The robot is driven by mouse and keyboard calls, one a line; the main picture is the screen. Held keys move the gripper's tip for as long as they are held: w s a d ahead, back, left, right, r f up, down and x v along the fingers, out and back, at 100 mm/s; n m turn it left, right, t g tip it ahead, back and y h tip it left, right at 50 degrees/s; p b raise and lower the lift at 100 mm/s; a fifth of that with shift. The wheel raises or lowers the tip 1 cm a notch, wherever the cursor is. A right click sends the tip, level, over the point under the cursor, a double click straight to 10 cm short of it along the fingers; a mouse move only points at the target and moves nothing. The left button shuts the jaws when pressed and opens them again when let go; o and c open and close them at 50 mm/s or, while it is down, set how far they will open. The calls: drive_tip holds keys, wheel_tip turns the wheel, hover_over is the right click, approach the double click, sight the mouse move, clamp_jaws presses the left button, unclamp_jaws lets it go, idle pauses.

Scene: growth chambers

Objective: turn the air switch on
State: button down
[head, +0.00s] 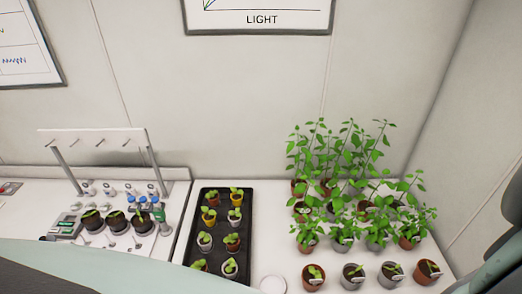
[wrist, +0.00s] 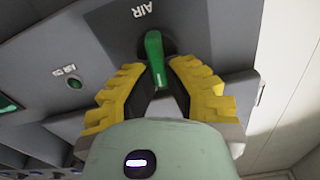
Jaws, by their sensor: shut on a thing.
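The air switch (wrist: 154,48) is a green lever on a dark grey panel in the wrist view, beside the label "AIR" (wrist: 143,9), which reads upside down. My gripper (wrist: 157,76) has yellow ribbed fingers on both sides of the lever and is shut on it. The lever's free end points down toward my palm. The switch and my gripper do not show in the head view.
The panel (wrist: 100,35) has a small green light (wrist: 75,84) with a small label at left. A pale wall (wrist: 290,90) stands at right. The head view shows a bench with a black seedling tray (head: 221,195), several potted plants and a white rack (head: 95,134).

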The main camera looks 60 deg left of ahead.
drive_tip(key=m+b, duration=0.1)
drive_tip(key=m, duration=0.1)
drive_tip(key=m+b, duration=0.1)
drive_tip(key=m, duration=0.1)
drive_tip(key=shift+s+d+f+b, duration=0.15)
drive_tip(key=shift+d+f+b, duration=0.1)
drive_tip(key=shift+f+b, duration=0.15)
drive_tip(key=shift+d+m+b, duration=0.1)
drive_tip(key=shift+m+b, duration=1.05)
drive_tip(key=shift+m, duration=0.35)
drive_tip(key=shift+s+r, duration=0.1)
drive_tip(key=c, duration=1)
unclamp_jaws()
